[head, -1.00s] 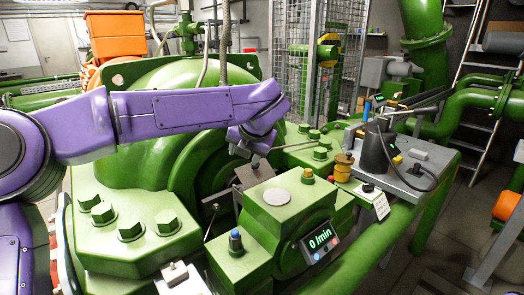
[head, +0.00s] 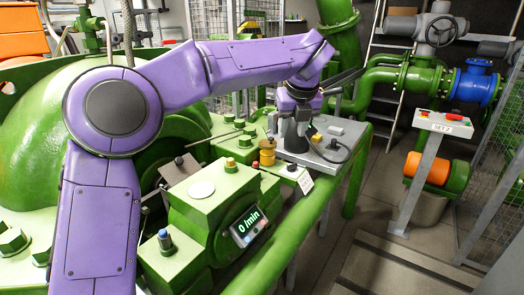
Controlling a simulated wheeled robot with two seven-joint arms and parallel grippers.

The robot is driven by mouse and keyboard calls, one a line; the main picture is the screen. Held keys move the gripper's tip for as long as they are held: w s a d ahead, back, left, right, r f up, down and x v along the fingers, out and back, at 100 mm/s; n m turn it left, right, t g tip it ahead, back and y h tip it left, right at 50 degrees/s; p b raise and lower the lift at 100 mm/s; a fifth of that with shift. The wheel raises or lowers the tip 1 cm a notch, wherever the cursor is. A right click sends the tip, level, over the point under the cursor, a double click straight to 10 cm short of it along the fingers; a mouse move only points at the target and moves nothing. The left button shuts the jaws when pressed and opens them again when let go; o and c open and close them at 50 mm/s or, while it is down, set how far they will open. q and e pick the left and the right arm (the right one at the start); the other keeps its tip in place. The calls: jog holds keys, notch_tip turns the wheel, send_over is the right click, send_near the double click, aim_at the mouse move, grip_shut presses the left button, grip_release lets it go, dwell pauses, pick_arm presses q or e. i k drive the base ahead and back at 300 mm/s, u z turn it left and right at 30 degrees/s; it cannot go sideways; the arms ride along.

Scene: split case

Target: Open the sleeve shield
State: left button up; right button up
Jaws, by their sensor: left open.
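A small grey plate (head: 180,168), which looks like the sleeve shield, sits tilted at the back of the green machine block (head: 212,190). Whether it stands open or shut I cannot tell. My left gripper (head: 298,110) is well to the right of the plate and further back. It is open and points down at the top of a dark grey upright device (head: 296,138) on a grey side table. It hides the device's upper part, and I cannot tell whether it touches it. My right gripper is not in view.
The grey side table (head: 345,128) also holds a yellow item (head: 316,137) and a cable.

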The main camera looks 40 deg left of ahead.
aim_at(179, 162)
jog(key=z, duration=0.75)
jog(key=i, duration=0.85)
jog(key=u, duration=2.25)
